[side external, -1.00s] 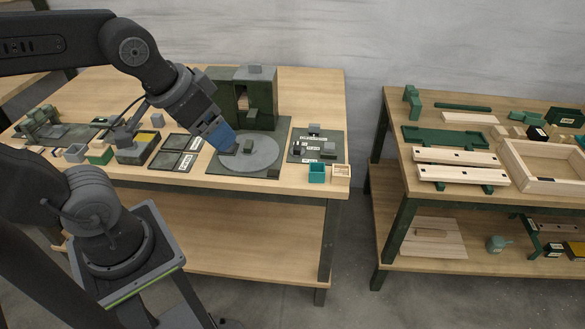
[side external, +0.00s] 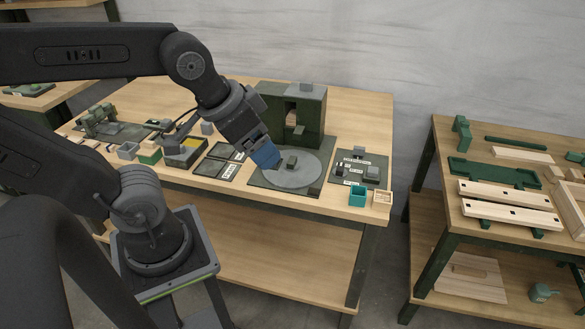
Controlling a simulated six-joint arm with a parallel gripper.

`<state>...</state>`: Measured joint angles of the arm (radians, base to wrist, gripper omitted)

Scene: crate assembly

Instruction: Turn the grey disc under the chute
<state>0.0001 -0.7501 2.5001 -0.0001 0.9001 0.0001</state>
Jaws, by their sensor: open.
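The grey disc (side external: 307,174) lies flat on a dark green base plate at the front of the green chute tower (side external: 312,112). A small dark green block (side external: 291,163) stands up from the disc near its middle. My gripper (side external: 270,163), with blue fingers, points down over the left part of the disc, just left of the block. It is open and holds nothing that I can see. The gap between the fingers is hard to see, and I cannot tell whether the fingertips touch the disc or the block.
Left of the disc lie dark flat panels (side external: 220,160) and an open box with yellow inside (side external: 186,152). Right are a labelled plate with small grey blocks (side external: 360,168), a teal box (side external: 358,196) and a small wooden box (side external: 382,198). Another table (side external: 450,200) stands at the right.

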